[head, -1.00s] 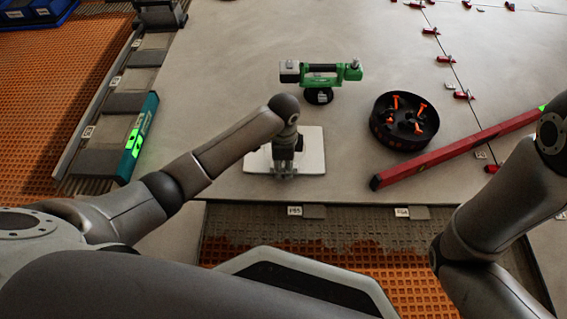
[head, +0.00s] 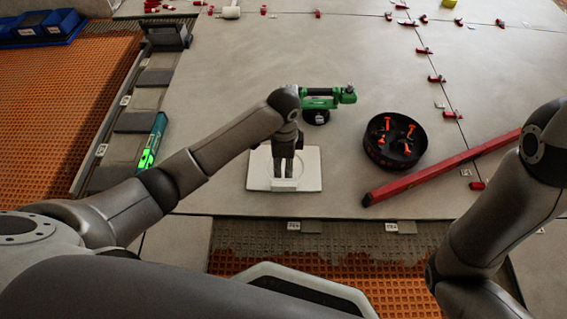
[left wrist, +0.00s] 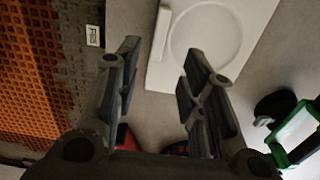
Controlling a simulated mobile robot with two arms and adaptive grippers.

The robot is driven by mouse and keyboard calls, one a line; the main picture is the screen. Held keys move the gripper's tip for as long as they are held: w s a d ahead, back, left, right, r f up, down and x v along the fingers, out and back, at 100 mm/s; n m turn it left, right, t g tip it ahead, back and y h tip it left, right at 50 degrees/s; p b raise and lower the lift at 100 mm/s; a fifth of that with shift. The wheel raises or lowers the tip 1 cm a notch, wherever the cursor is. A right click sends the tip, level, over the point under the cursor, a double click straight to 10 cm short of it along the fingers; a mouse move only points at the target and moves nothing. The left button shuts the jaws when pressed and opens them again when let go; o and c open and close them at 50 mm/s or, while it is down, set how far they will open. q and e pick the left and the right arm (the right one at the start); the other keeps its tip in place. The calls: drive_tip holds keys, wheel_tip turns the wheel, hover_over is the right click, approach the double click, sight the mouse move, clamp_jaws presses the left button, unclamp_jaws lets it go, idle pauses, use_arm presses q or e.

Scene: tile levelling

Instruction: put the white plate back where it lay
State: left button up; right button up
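The white plate (head: 311,163) lies flat on the grey slab, near its front edge. It has a round recess and a raised white bar along its near side. My left gripper (head: 284,175) is over the plate, pointing down, just behind the bar in the head view. In the left wrist view the two fingers (left wrist: 160,55) stand apart with nothing between them, and the plate (left wrist: 240,15) with its bar lies beyond the tips. I cannot tell the exact gap to the bar. My right arm shows at the right, but its gripper is out of view.
A green tool (head: 322,98) stands behind the plate. A black round tub (head: 372,150) with orange items and a long red bar (head: 440,167) lie to the right. A teal level (head: 152,140) is at the left. An orange grid floor (head: 330,270) lies in front of the slab.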

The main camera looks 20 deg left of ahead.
use_arm(q)
drive_tip(key=shift+r, duration=0.35)
